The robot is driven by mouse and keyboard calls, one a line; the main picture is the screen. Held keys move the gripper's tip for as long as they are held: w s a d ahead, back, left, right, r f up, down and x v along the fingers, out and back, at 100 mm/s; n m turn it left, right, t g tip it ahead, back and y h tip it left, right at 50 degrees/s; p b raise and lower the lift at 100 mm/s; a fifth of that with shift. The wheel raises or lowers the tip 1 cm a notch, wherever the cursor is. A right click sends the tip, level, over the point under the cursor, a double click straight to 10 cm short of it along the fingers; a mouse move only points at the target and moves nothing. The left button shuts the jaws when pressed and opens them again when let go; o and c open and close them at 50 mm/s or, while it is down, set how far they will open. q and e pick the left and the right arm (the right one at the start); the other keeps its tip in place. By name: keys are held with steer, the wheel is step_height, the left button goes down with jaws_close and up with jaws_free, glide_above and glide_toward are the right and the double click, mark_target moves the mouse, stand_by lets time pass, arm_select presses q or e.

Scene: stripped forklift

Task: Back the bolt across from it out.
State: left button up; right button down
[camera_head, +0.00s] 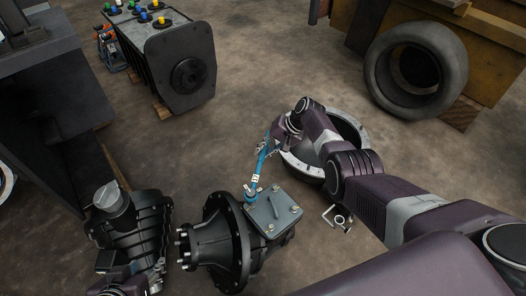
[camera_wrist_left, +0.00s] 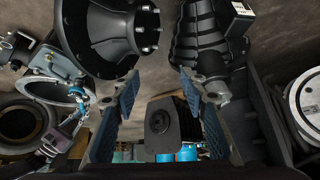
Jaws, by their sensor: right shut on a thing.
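A grey cover plate (camera_head: 285,212) with a raised handle and bolts at its corners sits on a black axle housing (camera_head: 215,243). A blue tool (camera_head: 262,162) stands tilted, its lower end at the plate's back left corner. The tool hides the bolt there. My right gripper (camera_head: 270,143) is shut on the tool's upper part; tool and plate also show in the left wrist view (camera_wrist_left: 84,96) (camera_wrist_left: 62,66). My left gripper (camera_wrist_left: 159,82) is open and empty in the left wrist view, below the housing's flange there. Its fingers are not clear in the head view.
A ribbed black unit (camera_head: 135,232) stands left of the housing. A round metal ring housing (camera_head: 298,168) lies behind my right arm. Small metal parts (camera_head: 338,219) lie on the floor to the right. A tyre (camera_head: 415,70) and a black block (camera_head: 182,65) stand further back.

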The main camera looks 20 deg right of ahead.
arm_select(q)
steer(key=s+a+f+g+y+p, duration=0.1)
steer(key=s+a+f+g, duration=0.1)
steer(key=s, duration=0.5)
steer(key=shift+s+a+f+g, duration=0.15)
steer(key=shift+s+f+g, duration=0.15)
steer(key=shift+g, duration=0.5)
